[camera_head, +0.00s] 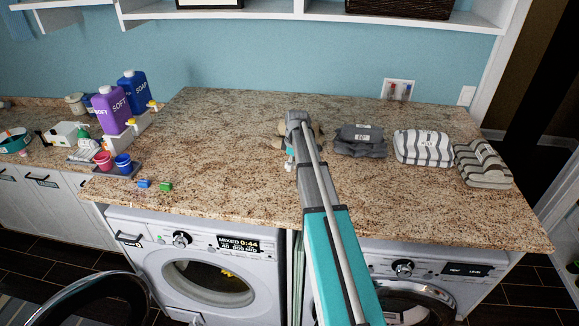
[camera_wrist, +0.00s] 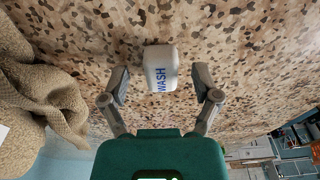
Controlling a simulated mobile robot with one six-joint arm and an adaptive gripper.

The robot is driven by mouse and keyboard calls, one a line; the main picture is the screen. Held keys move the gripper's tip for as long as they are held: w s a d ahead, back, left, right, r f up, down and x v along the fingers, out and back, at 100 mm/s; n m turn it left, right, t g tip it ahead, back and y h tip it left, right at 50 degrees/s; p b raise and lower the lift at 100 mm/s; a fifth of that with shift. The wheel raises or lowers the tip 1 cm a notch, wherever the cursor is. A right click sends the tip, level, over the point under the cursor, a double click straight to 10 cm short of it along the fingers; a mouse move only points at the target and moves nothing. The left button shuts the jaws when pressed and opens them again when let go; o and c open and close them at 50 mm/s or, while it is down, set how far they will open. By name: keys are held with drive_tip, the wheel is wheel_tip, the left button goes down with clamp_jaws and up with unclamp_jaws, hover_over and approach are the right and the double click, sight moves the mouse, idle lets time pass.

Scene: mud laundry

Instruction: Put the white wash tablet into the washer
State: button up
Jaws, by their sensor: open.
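The white wash tablet (camera_wrist: 160,68), marked "WASH" in blue, rests on the speckled counter in the wrist view. My gripper (camera_wrist: 161,78) is open, with one finger on each side of the tablet and gaps between. In the head view a small white thing, likely the tablet (camera_head: 289,166), shows beside the end of my arm; my gripper is largely hidden there. Two front-loading machines stand under the counter: the left one (camera_head: 150,228) has a lit "MIXED 0:44" display and a drawer handle, the right one (camera_head: 380,257) is partly behind my arm. I cannot tell which is the washer.
A beige cloth (camera_wrist: 40,95) lies close beside my gripper. Folded grey (camera_head: 360,141) and striped towels (camera_head: 424,148) lie to the right. Bottles (camera_head: 113,112), cups (camera_head: 123,164) and blue and green blocks (camera_head: 165,187) stand left. The counter's middle left is clear.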

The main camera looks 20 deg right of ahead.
clamp_jaws()
idle(0.3)
wheel_tip(320, 180, up, 2)
drive_tip(key=p, duration=0.2)
drive_tip(key=shift+r+p, duration=0.25)
drive_tip(key=shift+p, duration=0.05)
drive_tip(key=s+d+r+p, duration=0.1)
drive_tip(key=s+r+p, duration=0.9)
drive_tip(key=s, duration=0.4)
drive_tip(key=shift+d+r, duration=0.25)
